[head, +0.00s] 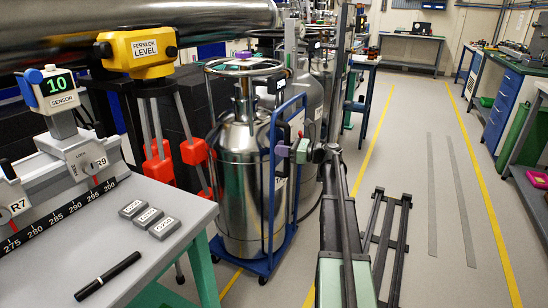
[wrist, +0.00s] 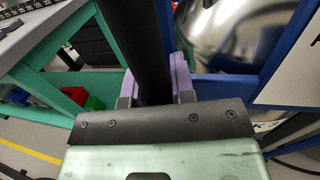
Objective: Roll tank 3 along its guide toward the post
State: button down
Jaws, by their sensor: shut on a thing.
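A silver tank (head: 243,190) stands upright on a blue wheeled cart (head: 268,262) with a tall blue frame, right of the grey table. Its label is too small to read. My gripper (head: 292,150) is at the frame's right side, at about mid-height of the tank. In the wrist view its purple fingers (wrist: 160,85) are shut on either side of a thick black bar (wrist: 150,40), the cart's handle. Part of the tank (wrist: 217,35) shows there at upper right. I cannot make out which thing is the post or the guide.
Another silver tank (head: 305,100) stands close behind. A yellow level (head: 138,52) on a tripod with red clamps is to the left. The grey table (head: 190,205) holds several small blocks and a marker. A black ladder-like frame (head: 388,240) lies right of my arm; the aisle beyond is clear.

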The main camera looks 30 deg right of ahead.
jog(key=shift+w+d, duration=0.35)
jog(key=shift+d, duration=0.2)
jog(key=c, duration=1)
grip_release()
jog(key=shift+o, duration=0.2)
jog(key=shift+s, duration=0.1)
jog(key=v, duration=1)
jog(key=shift+s+d, duration=0.2)
jog(key=shift+d, duration=0.1)
